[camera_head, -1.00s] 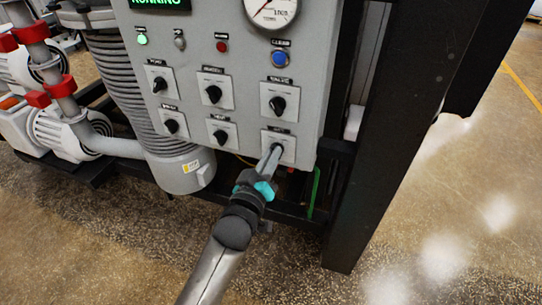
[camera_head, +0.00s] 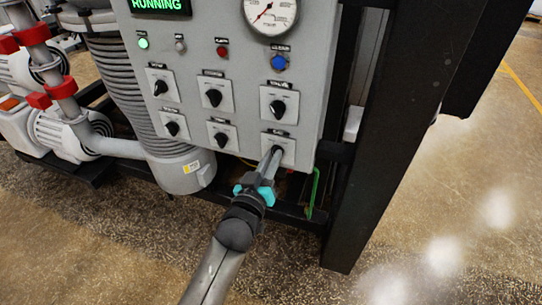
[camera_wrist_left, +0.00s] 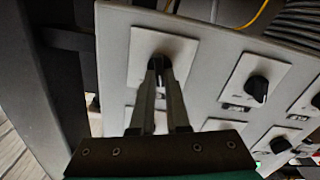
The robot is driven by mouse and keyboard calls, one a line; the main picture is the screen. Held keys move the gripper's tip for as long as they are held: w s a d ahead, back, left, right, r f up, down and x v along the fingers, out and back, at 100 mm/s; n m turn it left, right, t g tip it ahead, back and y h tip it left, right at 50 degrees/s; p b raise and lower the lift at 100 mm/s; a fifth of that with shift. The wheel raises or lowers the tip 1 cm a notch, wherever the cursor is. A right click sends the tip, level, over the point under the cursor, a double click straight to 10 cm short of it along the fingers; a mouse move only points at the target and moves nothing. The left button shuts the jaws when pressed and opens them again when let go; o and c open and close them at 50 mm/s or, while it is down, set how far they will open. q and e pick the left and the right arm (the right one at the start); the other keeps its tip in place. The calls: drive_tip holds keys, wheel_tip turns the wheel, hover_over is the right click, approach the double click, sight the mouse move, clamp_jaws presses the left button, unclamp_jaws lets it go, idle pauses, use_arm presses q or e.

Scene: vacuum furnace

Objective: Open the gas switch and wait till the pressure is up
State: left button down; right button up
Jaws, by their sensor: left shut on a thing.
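The grey control panel (camera_head: 240,40) carries two rows of black rotary switches on white plates. My left gripper (camera_head: 274,154) is at the lower right switch (camera_head: 289,147) in the head view, its fingers shut on the knob. In the left wrist view, my left gripper (camera_wrist_left: 158,68) has both fingertips at the knob, in front of its white plate (camera_wrist_left: 180,48). The fingers hide most of the knob, so its exact angle is unclear. The round pressure gauge (camera_head: 271,14) is cut by the top edge, with its needle pointing down-left. My right gripper is not in view.
A green "RUNNING" display (camera_head: 160,5), a lit green lamp (camera_head: 143,43), a red button (camera_head: 222,51) and a blue button (camera_head: 279,62) are on the panel. A black frame post (camera_head: 375,150) stands close on the right. Pumps and pipes are on the left.

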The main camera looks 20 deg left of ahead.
use_arm(q)
drive_tip(key=shift+d+m+p, duration=0.15)
drive_tip(key=shift+m+p, duration=0.35)
drive_tip(key=shift+m, duration=1.75)
drive_tip(key=shift+d+m+p, duration=0.1)
drive_tip(key=shift+m+p, duration=0.35)
drive_tip(key=shift+m, duration=1.8)
drive_tip(key=c, duration=0.9)
unclamp_jaws()
drive_tip(key=s, duration=1.5)
drive_tip(key=shift+a, duration=0.3)
drive_tip(key=shift+s, duration=0.1)
